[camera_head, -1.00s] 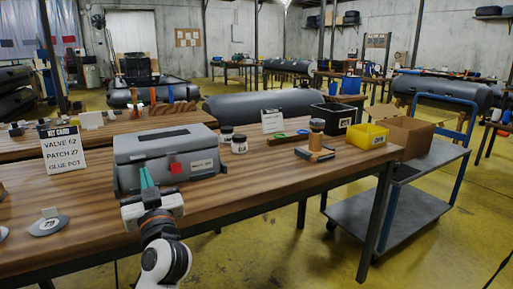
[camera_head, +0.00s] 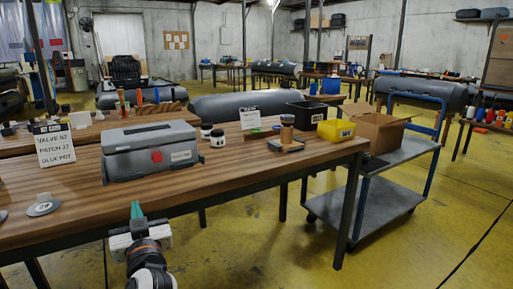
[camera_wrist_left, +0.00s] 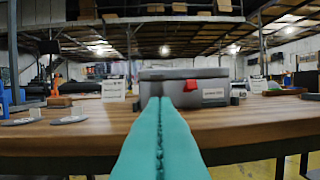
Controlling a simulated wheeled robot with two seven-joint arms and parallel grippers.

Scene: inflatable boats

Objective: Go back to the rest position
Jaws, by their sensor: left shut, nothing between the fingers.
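My left gripper (camera_head: 136,211) is in front of the wooden table's front edge, apart from everything on the table. Its teal fingers (camera_wrist_left: 160,140) are pressed together with nothing between them in the left wrist view. The closed grey kit box (camera_head: 150,150) with a red latch stands on the table beyond the gripper. It also shows straight ahead in the left wrist view (camera_wrist_left: 205,75). My right gripper is not in either view.
The table (camera_head: 230,178) also holds a kit card (camera_head: 55,146), jars (camera_head: 217,138), a black bin (camera_head: 307,113) and a yellow bin (camera_head: 336,130). A blue-railed cart (camera_head: 378,190) with a cardboard box (camera_head: 378,130) stands to the right. The yellow floor in front is clear.

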